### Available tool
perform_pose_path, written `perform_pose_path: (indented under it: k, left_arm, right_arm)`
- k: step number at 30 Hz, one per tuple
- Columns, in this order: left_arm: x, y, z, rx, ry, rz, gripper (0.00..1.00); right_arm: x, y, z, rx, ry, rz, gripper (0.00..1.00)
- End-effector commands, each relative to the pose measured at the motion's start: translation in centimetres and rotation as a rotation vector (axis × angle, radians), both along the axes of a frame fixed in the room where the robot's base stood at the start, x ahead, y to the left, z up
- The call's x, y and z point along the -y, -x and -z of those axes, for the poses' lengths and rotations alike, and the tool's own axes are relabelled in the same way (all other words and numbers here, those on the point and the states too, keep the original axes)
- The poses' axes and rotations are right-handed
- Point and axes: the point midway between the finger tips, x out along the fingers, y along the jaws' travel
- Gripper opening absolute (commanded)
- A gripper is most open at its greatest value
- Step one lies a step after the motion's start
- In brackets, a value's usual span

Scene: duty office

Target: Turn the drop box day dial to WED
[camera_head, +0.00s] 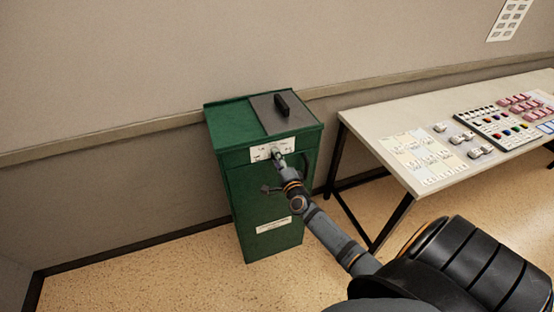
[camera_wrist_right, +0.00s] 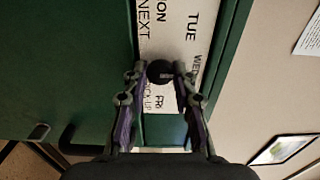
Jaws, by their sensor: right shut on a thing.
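The green drop box (camera_head: 265,200) stands against the wall, with a white label plate (camera_head: 259,154) high on its front. In the right wrist view the plate (camera_wrist_right: 198,30) reads NEXT, TUE and FRI, with MON, WED and PICK UP partly cut off or covered. The dark round day dial (camera_wrist_right: 160,71) sits between the fingertips of my right gripper (camera_wrist_right: 160,74), which is shut on it. In the head view this gripper (camera_head: 278,160) reaches the plate and hides the dial. I cannot tell which day the dial points to. My left gripper is not in view.
A dark handle (camera_head: 282,104) stands on the box's grey lid panel. A table (camera_head: 385,121) to the right holds papers, small grey items and trays of coloured pieces. The floor in front of the box is clear apart from my arm above it.

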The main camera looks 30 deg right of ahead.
Motion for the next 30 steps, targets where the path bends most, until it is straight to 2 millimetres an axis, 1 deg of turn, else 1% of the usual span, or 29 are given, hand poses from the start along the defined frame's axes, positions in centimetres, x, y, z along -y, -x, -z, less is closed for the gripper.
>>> perform_pose_path:
  k: [11, 12, 16, 26, 29, 30]
  left_arm:
    - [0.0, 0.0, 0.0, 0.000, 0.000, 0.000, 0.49]
    - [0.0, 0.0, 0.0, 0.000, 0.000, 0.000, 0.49]
    - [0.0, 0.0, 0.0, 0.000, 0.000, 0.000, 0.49]
    - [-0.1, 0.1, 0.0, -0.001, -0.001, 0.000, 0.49]
    - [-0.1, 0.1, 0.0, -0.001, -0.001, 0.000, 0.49]
    - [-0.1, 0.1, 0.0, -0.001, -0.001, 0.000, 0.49]
  right_arm:
    - [0.0, 0.1, 0.1, -0.001, -0.003, 0.000, 0.00]
    - [0.0, 0.1, 0.1, -0.002, -0.004, 0.000, 0.31]
    - [0.0, 0.0, 0.1, -0.001, -0.002, 0.000, 0.49]
    - [0.0, 0.2, 0.1, -0.001, -0.002, 0.000, 0.50]
    - [-0.3, 1.4, 0.2, -0.003, -0.002, -0.001, 0.50]
    - [-0.5, 2.2, 0.2, -0.004, -0.002, -0.002, 0.50]
